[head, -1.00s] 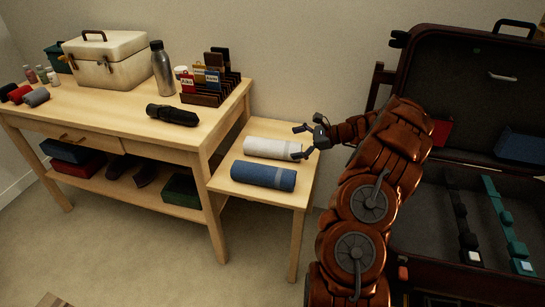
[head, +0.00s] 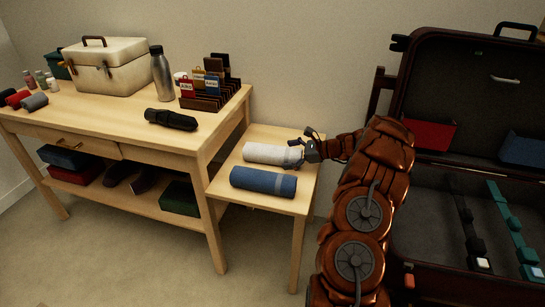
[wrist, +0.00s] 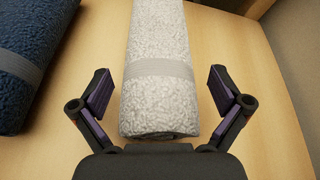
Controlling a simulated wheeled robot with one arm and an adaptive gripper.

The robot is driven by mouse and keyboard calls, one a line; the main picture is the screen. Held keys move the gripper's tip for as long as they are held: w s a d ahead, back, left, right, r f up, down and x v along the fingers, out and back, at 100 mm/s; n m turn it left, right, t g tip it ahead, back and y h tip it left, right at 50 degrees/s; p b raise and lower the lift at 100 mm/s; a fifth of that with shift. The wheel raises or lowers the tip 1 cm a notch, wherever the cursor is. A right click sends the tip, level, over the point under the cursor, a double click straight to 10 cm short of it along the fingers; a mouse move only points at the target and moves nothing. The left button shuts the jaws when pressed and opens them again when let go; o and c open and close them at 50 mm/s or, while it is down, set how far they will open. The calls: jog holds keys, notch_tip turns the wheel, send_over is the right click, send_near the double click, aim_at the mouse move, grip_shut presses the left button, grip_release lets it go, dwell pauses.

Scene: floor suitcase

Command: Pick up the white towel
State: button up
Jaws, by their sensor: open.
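The rolled white towel (head: 268,154) lies on the small side table (head: 222,187), behind a rolled blue towel (head: 263,182). My gripper (head: 300,150) is at the white towel's right end. In the wrist view the white towel (wrist: 158,75) runs away from me with its near end between the two open fingers (wrist: 163,95). A gap shows between each finger and the towel's sides. The blue towel (wrist: 30,60) lies to the left there, apart from the left finger.
A larger wooden table (head: 110,117) on the left bears a white case (head: 108,65), a steel bottle (head: 161,75), a black umbrella (head: 170,119) and a card rack (head: 203,102). An open suitcase (head: 395,95) stands at the right.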

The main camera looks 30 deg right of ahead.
jog(key=shift+w+a, duration=0.1)
jog(key=shift+w, duration=0.05)
jog(key=c, duration=1.2)
jog(key=shift+o, duration=0.2)
